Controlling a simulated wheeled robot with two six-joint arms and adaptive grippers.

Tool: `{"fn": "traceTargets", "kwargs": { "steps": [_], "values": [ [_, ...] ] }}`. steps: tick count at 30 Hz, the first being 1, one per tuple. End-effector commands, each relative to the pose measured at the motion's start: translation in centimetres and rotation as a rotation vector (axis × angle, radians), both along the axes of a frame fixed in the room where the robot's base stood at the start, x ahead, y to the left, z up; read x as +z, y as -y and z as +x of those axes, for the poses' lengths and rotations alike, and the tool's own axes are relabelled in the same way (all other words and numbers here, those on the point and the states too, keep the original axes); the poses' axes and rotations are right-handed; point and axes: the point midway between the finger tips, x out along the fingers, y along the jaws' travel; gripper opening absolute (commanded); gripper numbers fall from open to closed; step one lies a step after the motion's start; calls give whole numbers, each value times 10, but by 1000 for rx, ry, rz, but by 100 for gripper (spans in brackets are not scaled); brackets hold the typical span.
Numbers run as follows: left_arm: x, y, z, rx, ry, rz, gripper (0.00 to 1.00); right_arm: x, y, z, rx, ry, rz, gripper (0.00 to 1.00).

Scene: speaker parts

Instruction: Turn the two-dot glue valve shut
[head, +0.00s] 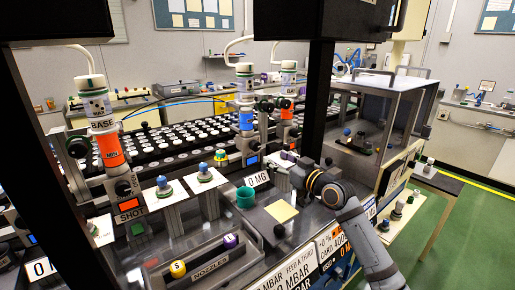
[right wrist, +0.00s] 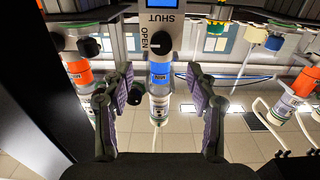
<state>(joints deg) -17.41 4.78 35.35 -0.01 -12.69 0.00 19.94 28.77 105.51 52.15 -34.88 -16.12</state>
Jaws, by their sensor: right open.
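In the right wrist view, a pale valve plate marked SHUT and OPEN carries a black knob (right wrist: 161,42). A blue-banded glue bottle (right wrist: 160,78) shows behind it, between the fingers. In the head view, a blue-banded bottle (head: 246,121) stands in the middle of the bench between orange-banded ones. I cannot read any dots on it or tell the knob's setting. My right gripper (right wrist: 160,88) is open and empty, its fingers apart on either side of the bottle in the picture, short of the knob. In the head view, my right gripper (head: 286,170) is beside the 0 MG sign. My left gripper is out of view.
An orange BASE bottle (head: 108,150) stands at left, another orange bottle (head: 287,112) at right. A NOZZLES tray (head: 208,265) is in front. A clear cabinet (head: 385,100) stands at right.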

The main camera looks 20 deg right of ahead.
Motion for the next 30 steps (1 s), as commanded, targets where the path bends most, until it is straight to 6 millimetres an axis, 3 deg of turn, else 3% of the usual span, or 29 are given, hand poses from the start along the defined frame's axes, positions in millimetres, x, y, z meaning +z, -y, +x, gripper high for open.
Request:
{"fn": "traceTargets", "kwargs": {
  "steps": [6, 13, 17, 25, 30],
  "values": [
    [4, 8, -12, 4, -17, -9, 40, 4, -19, 43, 6, 1, 9, 58],
    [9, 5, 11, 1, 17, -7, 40, 2, -30, 79, 3, 0, 3, 58],
    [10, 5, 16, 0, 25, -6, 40, 1, -34, 87, 4, 1, 1, 58],
    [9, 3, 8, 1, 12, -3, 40, 1, -34, 88, 3, 1, 0, 56],
    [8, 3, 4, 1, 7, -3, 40, 1, -34, 88, 3, 0, 0, 33]
  ]
}}
